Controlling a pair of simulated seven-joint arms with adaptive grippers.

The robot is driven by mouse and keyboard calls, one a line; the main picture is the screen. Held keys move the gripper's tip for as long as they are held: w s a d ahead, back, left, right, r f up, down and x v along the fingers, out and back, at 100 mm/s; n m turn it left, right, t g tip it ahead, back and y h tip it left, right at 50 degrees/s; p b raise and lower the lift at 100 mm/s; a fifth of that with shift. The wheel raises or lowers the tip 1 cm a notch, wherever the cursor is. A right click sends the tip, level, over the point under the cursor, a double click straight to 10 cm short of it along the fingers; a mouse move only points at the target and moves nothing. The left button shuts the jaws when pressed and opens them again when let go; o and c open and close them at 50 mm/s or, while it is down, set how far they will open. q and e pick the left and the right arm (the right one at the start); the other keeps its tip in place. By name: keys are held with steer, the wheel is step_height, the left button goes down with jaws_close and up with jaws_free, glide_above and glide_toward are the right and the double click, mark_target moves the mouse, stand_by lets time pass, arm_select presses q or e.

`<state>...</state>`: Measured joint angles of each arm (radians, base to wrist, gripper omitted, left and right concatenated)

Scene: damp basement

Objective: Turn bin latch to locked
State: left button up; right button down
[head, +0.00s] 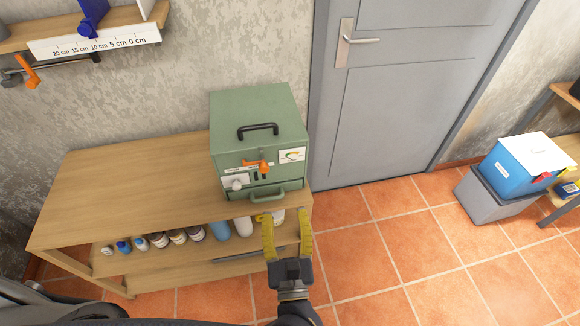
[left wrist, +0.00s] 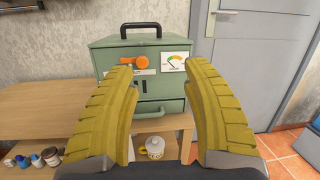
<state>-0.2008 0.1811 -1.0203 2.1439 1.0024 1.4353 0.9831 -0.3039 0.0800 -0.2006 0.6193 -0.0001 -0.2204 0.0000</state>
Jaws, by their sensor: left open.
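A green metal bin (head: 258,112) stands on the right end of the wooden shelf unit. An orange latch handle (head: 256,164) sits on its front, lying roughly sideways; it also shows in the left wrist view (left wrist: 134,61). My left gripper (head: 287,220) has yellow fingers spread wide, empty, in front of and below the bin. In the left wrist view the fingers (left wrist: 164,75) frame the bin front, apart from the latch. My right gripper is out of view.
The bin has a black top handle (head: 258,130) and a green front handle (head: 277,193). Several bottles and jars (head: 180,236) stand on the lower shelf. A grey door (head: 400,100) is to the right. A blue box (head: 515,170) stands farther right. Tiled floor between is clear.

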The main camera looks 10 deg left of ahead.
mark_target(265, 171)
arm_select(q)
steer(key=w+a+f+n, duration=0.1)
steer(key=w+a+n, duration=0.1)
steer(key=w, duration=0.3)
steer(key=w+a+f+n+g+y, duration=0.1)
steer(key=w+a, duration=0.2)
steer(key=w, duration=0.2)
steer(key=w+a+f+n+g, duration=0.1)
steer(key=w+a+n, duration=0.1)
steer(key=w, duration=0.4)
steer(key=shift+a+n, duration=0.3)
steer(key=shift+a, duration=0.45)
steer(key=shift+c, duration=0.6)
jaws_close()
